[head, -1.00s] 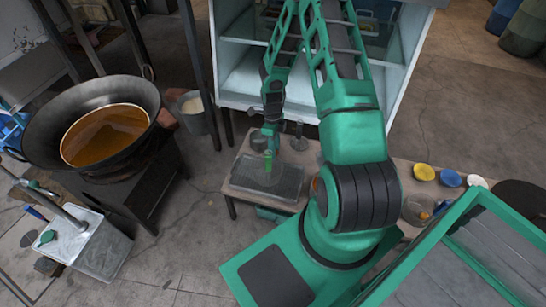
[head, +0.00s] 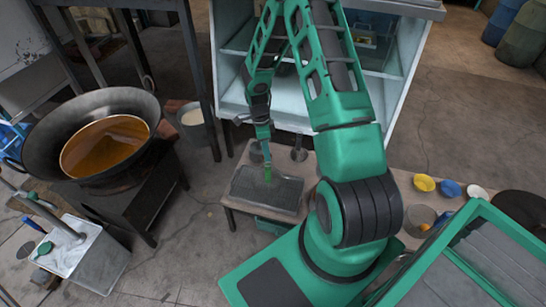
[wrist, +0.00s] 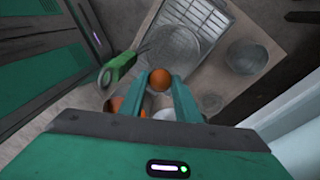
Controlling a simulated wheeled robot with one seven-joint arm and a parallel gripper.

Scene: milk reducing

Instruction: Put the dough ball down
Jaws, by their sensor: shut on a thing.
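My gripper (wrist: 160,88) is shut on a round orange-brown dough ball (wrist: 159,80), which shows between the fingertips in the wrist view. In the head view my gripper (head: 264,145) hangs above the small low table, and the ball is too small or hidden to make out there. The wire-rack tray (head: 285,203) lies on that table below the gripper, and it also shows at the top of the wrist view (wrist: 213,22). More orange-brown pieces (wrist: 116,105) show lower down behind the fingers, partly hidden.
A metal pot (wrist: 246,56) stands on the table. A large wok (head: 45,130) of brown liquid stands left. Several small bowls (head: 424,183) stand right.

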